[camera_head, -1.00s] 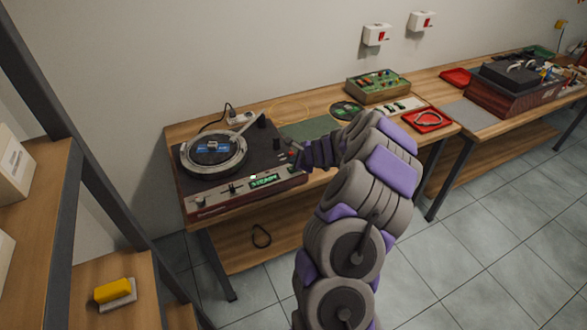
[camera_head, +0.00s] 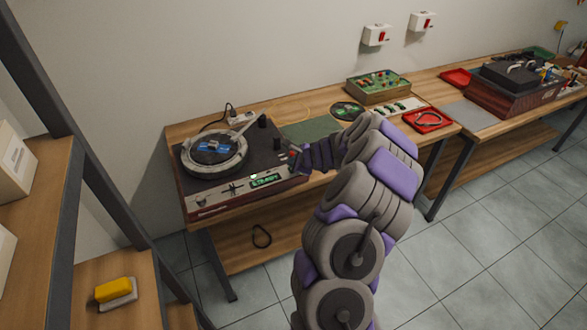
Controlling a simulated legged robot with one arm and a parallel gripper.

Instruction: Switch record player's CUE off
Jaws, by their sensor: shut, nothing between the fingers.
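The record player (camera_head: 240,167) sits on the left end of the wooden workbench, against the wall. Its round platter (camera_head: 214,152) carries a dark record with a blue label. Knobs and a small green display (camera_head: 265,180) lie along its front edge. The CUE switch is too small to make out. My gripper (camera_head: 291,156) is small in view and shut, with nothing between its fingers. It is at the right side of the record player, close to the controls there. I cannot tell whether it touches them.
A green mat (camera_head: 310,130) lies right of the player. A green-topped box (camera_head: 378,86) and a red tray (camera_head: 427,120) stand further right. A dark shelf frame (camera_head: 95,165) rises at the left. Tiled floor (camera_head: 470,235) is open in front of the bench.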

